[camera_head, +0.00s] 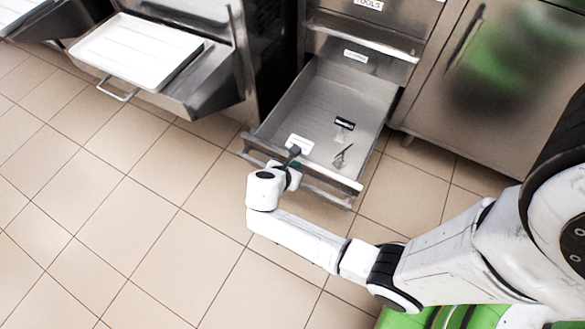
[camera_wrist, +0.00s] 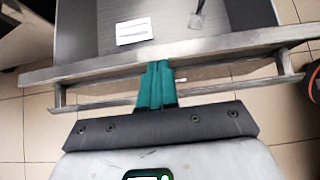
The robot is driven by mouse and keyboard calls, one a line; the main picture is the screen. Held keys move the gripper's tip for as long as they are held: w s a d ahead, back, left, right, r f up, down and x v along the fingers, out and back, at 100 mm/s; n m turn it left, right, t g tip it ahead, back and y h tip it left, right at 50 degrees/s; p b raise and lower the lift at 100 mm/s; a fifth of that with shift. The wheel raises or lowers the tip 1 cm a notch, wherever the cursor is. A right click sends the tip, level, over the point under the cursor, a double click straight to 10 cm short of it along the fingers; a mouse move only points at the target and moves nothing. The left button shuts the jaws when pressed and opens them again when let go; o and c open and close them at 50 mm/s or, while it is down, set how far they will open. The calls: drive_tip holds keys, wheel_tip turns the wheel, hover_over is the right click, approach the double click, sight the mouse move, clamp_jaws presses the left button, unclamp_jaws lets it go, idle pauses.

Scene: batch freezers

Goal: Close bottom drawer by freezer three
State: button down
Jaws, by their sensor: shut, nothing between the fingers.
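The bottom drawer (camera_head: 345,95) is pulled out from the steel cabinet, and its inside shows from above. Its front has a bar handle (camera_head: 320,192) along the outer side. In the wrist view the drawer's front edge (camera_wrist: 225,44) and the handle bar (camera_wrist: 95,106) cross the picture. My gripper (camera_head: 294,156) is at the drawer front, near its middle. In the wrist view its green fingers (camera_wrist: 156,70) are together and empty, with their tips over the front edge. I cannot tell whether they touch it.
Inside the drawer lie a white label card (camera_head: 299,144), a dark label (camera_head: 344,124) and a small metal tool (camera_head: 342,156). A freezer with a white tray (camera_head: 135,50) juts out at left. A closed drawer (camera_head: 360,42) is above. The tiled floor (camera_head: 150,220) in front is clear.

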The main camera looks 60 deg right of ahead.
drive_tip(key=shift+d, duration=0.15)
drive_tip(key=w+d+b, duration=0.1)
drive_tip(key=d+b, duration=0.8)
drive_tip(key=d, duration=3.3)
drive_tip(key=shift+w+d, duration=0.15)
drive_tip(key=shift+w, duration=0.05)
